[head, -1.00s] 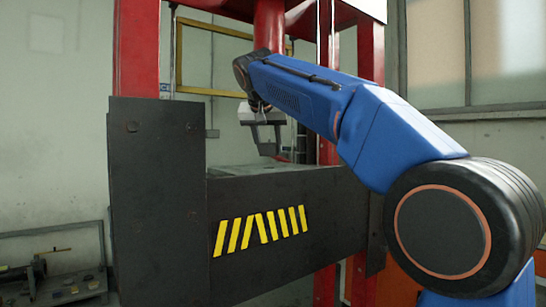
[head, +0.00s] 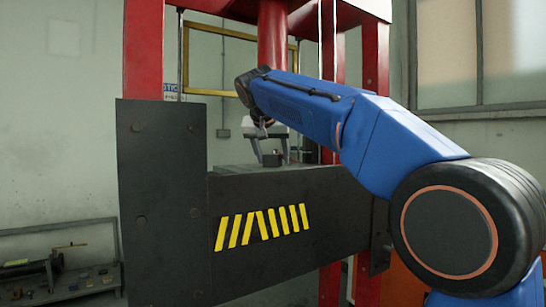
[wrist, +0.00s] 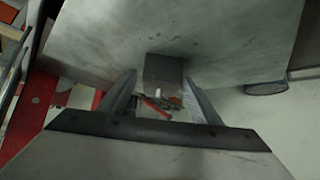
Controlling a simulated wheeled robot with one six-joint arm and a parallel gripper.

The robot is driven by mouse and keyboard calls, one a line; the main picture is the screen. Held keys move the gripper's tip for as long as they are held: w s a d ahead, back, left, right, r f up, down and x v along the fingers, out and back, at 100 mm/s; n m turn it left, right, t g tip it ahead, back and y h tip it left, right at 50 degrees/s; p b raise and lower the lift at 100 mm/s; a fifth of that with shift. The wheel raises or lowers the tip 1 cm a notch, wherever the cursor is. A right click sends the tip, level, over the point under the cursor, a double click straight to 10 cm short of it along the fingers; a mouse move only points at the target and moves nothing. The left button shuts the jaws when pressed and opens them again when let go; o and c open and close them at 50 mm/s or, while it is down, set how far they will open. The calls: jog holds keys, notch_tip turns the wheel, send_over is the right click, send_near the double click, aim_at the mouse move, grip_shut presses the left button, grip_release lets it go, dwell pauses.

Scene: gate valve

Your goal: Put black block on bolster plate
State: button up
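The black block (head: 271,160) sits on the grey bolster plate (head: 232,168), near its edge. In the wrist view, the block (wrist: 163,72) lies at the plate's (wrist: 235,35) near edge, just ahead of and between my fingertips. My gripper (head: 270,150) is above the plate in the head view. In the wrist view, its two fingers (wrist: 160,80) stand apart, wider than the block, with a gap visible on the left side. The right fingertip is very close to the block; whether it touches is unclear.
A black front beam with yellow stripes (head: 262,227) and a dark side panel (head: 160,200) stand before the plate. Red press columns (head: 375,60) and a red ram (head: 272,35) rise around it. A low bench (head: 70,270) is at lower left.

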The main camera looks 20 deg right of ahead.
jog(key=v, duration=1.2)
jog(key=shift+r, duration=0.1)
dwell(0.4)
